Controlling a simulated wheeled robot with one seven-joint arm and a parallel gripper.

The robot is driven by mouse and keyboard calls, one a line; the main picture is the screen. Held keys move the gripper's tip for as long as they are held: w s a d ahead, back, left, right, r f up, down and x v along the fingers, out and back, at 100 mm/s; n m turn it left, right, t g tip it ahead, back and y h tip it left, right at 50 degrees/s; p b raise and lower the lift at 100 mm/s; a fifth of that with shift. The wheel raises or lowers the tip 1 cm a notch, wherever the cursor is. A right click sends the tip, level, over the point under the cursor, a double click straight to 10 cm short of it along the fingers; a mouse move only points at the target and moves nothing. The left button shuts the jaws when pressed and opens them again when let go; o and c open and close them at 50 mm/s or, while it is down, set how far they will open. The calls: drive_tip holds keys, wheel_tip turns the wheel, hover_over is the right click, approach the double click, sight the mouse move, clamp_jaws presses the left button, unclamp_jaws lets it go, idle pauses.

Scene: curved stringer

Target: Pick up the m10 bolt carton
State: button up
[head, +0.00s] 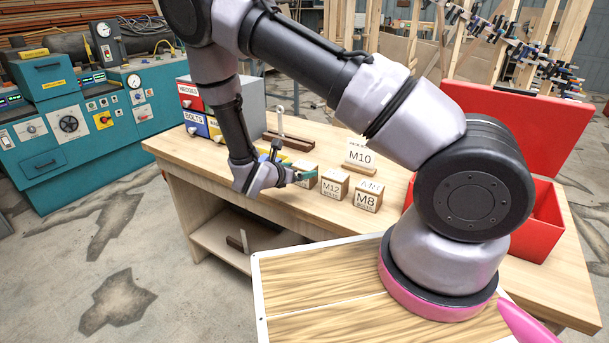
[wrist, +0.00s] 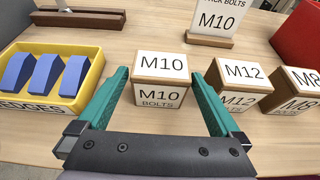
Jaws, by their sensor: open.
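The M10 bolt carton (wrist: 160,66), a small box with a white label reading "M10 BOLTS" on its top and front, stands upright on the wooden bench. My gripper (wrist: 159,76) is open, with a teal finger on each side of the carton in the wrist view. I cannot tell whether the tips reach past its front face. The gap between them holds nothing gripped. In the head view my gripper (head: 303,176) is low over the bench, and the M10 carton (head: 308,167) is partly hidden by it.
The M12 carton (wrist: 241,82) stands close to the right, then the M8 carton (wrist: 298,88). An M10 sign (wrist: 213,22) stands behind. A yellow bin (wrist: 88,82) with blue wedges is at left. A red box (head: 541,216) is at the bench's right.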

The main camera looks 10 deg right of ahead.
sight(300, 170)
drive_tip(key=x, duration=0.3)
drive_tip(key=shift+w+d+f, duration=0.1)
drive_tip(key=shift+d+f, duration=0.05)
drive_tip(key=shift+f, duration=0.1)
drive_tip(key=c, duration=1.4)
